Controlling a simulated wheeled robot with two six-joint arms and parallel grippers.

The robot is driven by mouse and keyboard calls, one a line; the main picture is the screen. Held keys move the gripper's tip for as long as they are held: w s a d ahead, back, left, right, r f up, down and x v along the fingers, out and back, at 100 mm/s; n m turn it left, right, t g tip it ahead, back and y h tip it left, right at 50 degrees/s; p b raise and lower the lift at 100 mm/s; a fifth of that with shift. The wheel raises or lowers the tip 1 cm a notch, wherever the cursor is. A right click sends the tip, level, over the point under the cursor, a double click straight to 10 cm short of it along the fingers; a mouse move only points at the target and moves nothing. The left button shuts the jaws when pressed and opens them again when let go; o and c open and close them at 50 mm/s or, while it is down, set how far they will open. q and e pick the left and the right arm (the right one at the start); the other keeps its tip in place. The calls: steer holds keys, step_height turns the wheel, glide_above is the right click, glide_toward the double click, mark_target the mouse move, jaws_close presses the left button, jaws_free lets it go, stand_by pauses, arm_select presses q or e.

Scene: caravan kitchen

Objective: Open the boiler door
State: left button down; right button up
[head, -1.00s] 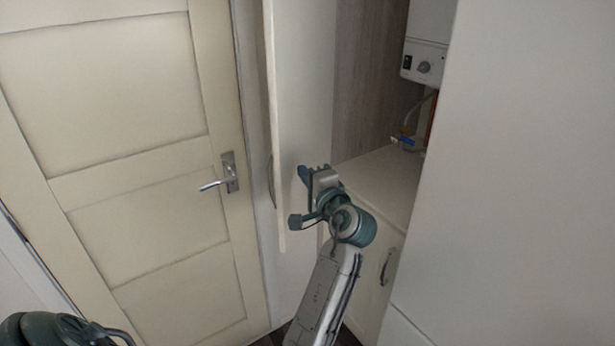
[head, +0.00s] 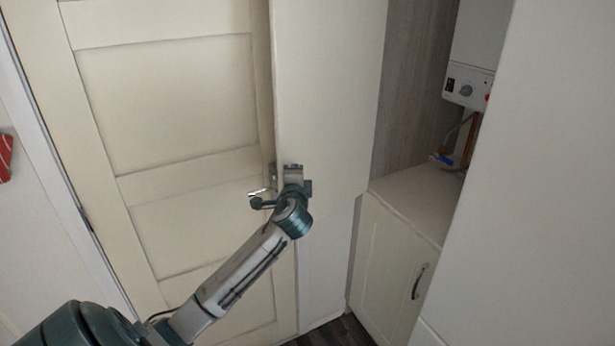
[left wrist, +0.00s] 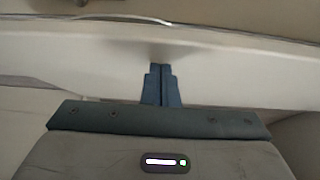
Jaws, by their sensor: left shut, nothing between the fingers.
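The boiler door (head: 328,85) is a tall cream panel, swung wide open to the left with its broad inner face towards me. Behind the opening, the white boiler (head: 468,90) with its knob hangs in the cupboard. My left gripper (head: 292,170) is at the door's lower left part, near its free edge, and I cannot tell whether it touches. In the left wrist view its blue fingers (left wrist: 161,84) are shut together, empty, with the pale door (left wrist: 220,55) right before them. My right gripper is out of view.
A cream panelled room door (head: 165,105) stands behind the boiler door; its metal lever (head: 260,191) is partly hidden by my gripper. A low cupboard (head: 385,270) with a handle is below the opening. A plain pale wall (head: 550,180) closes the right side.

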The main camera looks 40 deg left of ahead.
arm_select(q)
steer(key=a, duration=0.2)
steer(key=shift+w+a, duration=0.1)
steer(key=shift+a, duration=0.25)
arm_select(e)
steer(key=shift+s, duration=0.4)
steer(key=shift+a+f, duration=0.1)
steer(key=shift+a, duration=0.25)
arm_select(q)
steer(key=shift+f, duration=0.1)
